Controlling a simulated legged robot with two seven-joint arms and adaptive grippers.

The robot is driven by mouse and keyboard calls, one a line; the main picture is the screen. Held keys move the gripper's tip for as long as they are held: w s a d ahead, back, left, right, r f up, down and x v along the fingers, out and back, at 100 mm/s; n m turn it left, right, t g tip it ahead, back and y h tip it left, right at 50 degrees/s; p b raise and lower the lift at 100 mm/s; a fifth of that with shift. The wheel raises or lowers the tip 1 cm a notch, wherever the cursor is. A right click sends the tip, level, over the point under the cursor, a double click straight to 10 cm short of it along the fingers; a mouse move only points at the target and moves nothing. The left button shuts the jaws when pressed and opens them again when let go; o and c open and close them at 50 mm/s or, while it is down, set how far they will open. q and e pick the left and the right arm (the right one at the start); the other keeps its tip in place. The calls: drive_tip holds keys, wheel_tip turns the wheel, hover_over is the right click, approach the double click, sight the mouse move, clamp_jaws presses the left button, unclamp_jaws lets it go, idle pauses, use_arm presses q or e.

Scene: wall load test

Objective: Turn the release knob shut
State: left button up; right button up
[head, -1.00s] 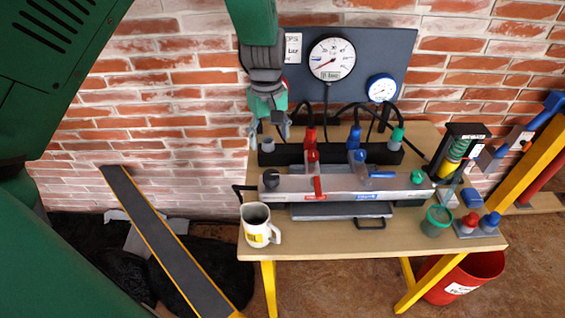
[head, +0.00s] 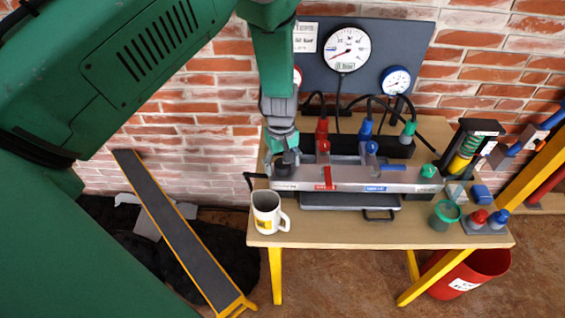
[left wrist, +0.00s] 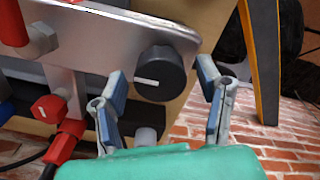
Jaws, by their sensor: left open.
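The black round knob (head: 284,170) sits at the left end of the silver manifold bar (head: 345,178). In the left wrist view the knob (left wrist: 165,74) shows a white line on its face, lying roughly level. My left gripper (head: 284,158) is at the knob in the head view and partly covers it. In the left wrist view my left gripper (left wrist: 162,80) is open, with one finger on each side of the knob. A gap shows at the right finger; I cannot tell whether the left one touches. My right gripper is not in view.
A red lever (head: 327,178) and a blue lever (head: 385,167) are on the bar. A green knob (head: 428,171) is at its right end. A white mug (head: 268,212) stands in front of the bar's left end. Gauges (head: 348,50) hang on the panel behind. Hoses run behind the bar.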

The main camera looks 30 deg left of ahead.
use_arm(q)
drive_tip(key=c, duration=1.2)
drive_tip(key=shift+o, duration=0.2)
drive_tip(key=shift+m, duration=0.3)
drive_tip(key=m, duration=0.3)
drive_tip(key=shift+w+p, duration=0.1)
drive_tip(key=shift+p, duration=0.2)
drive_tip(key=m, duration=0.9)
drive_tip(key=shift+w+d+m, duration=0.1)
drive_tip(key=shift+m, duration=0.2)
drive_tip(key=shift+m+p, duration=0.3)
drive_tip(key=shift+m, duration=2)
drive_tip(key=shift+r, duration=0.1)
